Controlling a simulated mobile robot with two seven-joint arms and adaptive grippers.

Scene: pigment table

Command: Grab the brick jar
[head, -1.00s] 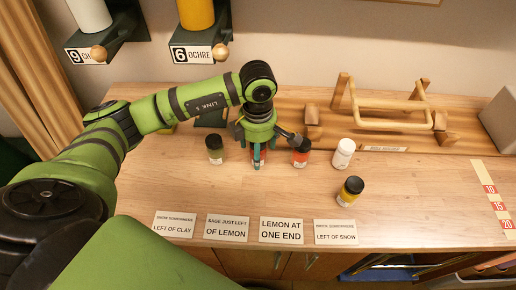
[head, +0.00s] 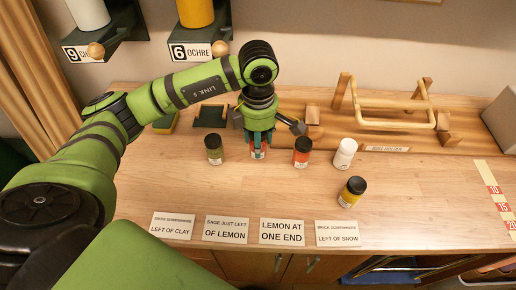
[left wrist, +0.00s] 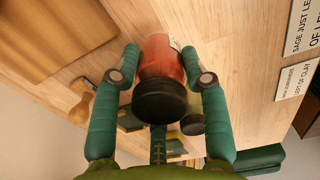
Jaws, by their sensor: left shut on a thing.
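The brick jar, red with a black lid, is between the fingers of my left gripper (head: 258,145). In the head view only a lower part of the jar (head: 258,154) shows, with a pale label. In the left wrist view the red jar (left wrist: 162,58) and its black lid sit between the green fingers of the gripper (left wrist: 161,75), which is shut on it. Whether the jar's base touches the table is unclear. My right gripper is not in view.
A green jar (head: 214,150) stands close left of the held jar and an orange-red jar (head: 302,153) close right. A white jar (head: 345,154) and a yellow jar (head: 352,192) stand further right. A wooden rack (head: 390,122) is behind. Clue cards (head: 282,232) line the front.

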